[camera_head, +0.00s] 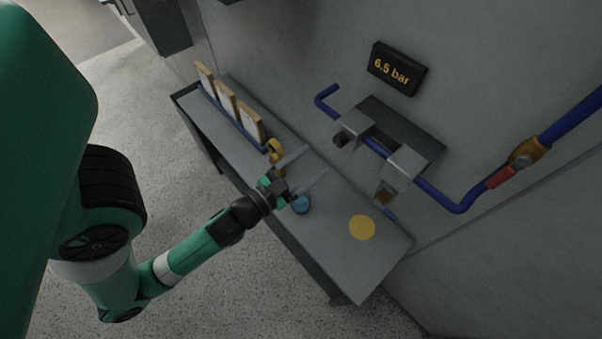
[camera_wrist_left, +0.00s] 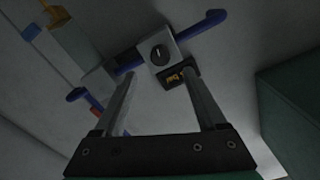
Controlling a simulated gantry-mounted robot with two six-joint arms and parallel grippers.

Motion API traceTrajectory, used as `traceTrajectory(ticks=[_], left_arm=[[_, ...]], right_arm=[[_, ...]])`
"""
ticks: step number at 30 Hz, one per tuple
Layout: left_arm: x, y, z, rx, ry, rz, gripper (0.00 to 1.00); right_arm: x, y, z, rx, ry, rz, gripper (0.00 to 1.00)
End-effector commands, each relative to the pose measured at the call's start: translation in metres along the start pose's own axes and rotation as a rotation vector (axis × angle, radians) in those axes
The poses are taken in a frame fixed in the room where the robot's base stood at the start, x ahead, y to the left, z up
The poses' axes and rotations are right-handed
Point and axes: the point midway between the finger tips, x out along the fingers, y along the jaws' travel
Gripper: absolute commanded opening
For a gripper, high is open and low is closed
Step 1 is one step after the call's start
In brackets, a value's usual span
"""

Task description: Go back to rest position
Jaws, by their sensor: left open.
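My left gripper (camera_head: 308,168) is open and empty above the grey bench (camera_head: 350,272) in the head view. Its two long fingers point toward the wall. In the left wrist view the fingers of the left gripper (camera_wrist_left: 160,88) stand apart, with nothing between them but the wall fixtures beyond. My right gripper is not in view.
A blue pipe (camera_head: 437,194) with grey clamp blocks (camera_head: 406,163) runs along the wall under a "6.5 bar" display (camera_head: 396,69). On the bench are a yellow disc (camera_head: 362,228), a blue round item (camera_head: 301,205) and several framed boards (camera_head: 225,97).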

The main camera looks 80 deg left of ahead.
Motion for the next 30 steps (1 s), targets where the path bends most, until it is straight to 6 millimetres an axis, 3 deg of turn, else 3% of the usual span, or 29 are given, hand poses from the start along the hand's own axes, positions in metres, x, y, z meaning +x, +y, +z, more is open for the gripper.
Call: traceTrajectory(ticks=[1,7,25,28,30], left_arm=[[-0.01,0.004,0.007,0.001,0.001,0.004,0.74],[-0.03,0.001,0.002,0.0,0.001,0.0,0.74],[-0.031,0.001,-0.001,0.0,0.002,0.003,0.74],[-0.022,0.005,-0.017,-0.011,0.054,0.01,0.74],[-0.008,0.007,-0.045,-0.031,0.138,0.005,0.74]], right_arm=[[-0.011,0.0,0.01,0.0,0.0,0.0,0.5],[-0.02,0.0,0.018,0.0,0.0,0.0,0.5],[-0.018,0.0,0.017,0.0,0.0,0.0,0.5],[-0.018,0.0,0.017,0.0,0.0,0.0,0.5],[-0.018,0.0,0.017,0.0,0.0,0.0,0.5]])
